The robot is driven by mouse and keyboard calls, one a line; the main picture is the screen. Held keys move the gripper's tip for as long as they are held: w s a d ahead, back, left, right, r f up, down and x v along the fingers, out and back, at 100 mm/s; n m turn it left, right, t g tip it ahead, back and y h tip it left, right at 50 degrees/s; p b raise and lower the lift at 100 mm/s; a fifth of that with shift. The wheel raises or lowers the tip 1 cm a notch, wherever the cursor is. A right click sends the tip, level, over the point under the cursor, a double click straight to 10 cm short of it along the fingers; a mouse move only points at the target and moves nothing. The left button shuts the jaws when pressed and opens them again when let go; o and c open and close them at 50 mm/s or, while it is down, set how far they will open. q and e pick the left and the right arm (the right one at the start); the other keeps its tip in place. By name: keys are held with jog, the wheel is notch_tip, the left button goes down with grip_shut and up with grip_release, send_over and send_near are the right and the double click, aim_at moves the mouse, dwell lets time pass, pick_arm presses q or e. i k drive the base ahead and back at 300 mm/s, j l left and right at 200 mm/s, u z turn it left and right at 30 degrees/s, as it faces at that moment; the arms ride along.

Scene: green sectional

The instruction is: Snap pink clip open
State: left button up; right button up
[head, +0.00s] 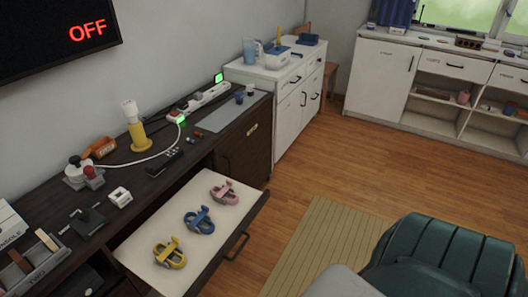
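The pink clip (224,193) lies in the far part of a pulled-out white drawer (222,230). It is small in the picture, and I cannot tell whether it is open or shut. A blue clip (199,220) lies in the middle of the drawer, and a yellow clip (169,252) lies nearer to me. The three clips lie apart from one another in a row. Neither of my grippers shows in the head view.
The drawer juts out from a dark cabinet (250,130) whose top holds a yellow lamp (137,135), a remote (164,162), a power strip (205,98) and switches. A dark green sofa (445,255) stands at lower right. A striped rug (318,245) and open floor lie between.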

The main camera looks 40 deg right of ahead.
aim_at(229, 183)
jog(key=z, duration=1.05)
